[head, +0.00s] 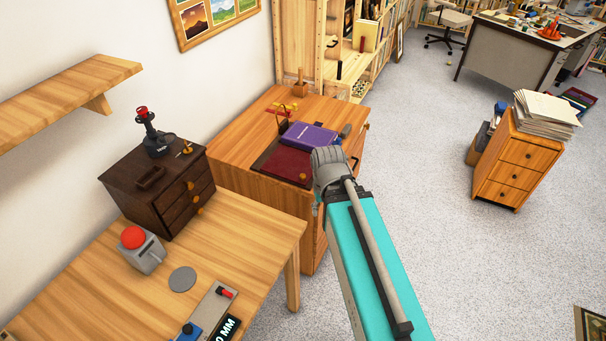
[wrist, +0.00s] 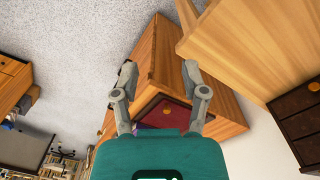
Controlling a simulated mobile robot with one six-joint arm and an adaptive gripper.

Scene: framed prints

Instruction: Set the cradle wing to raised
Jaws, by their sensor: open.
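A dark red, flat cradle panel (head: 283,164) with a small brass knob (head: 303,177) lies on the wooden cabinet, beside a purple book (head: 308,136). This looks like the cradle wing, and it appears to lie low and flat. In the wrist view, the dark red panel (wrist: 168,114) shows between my gripper's fingers, partly hidden by my wrist. My gripper (wrist: 159,72) is open and empty, with its two fingers spread apart. In the head view, its grey end hangs at the cabinet's front right side, its fingertips hard to make out. I see no contact with the panel.
The wooden cabinet (head: 232,155) also carries small brass and red items. A dark drawer box (head: 152,190) with a joystick stands to the left, on a table (head: 245,225) with a red button (head: 133,238). A wall shelf (head: 70,90) juts out at left. Open floor lies right.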

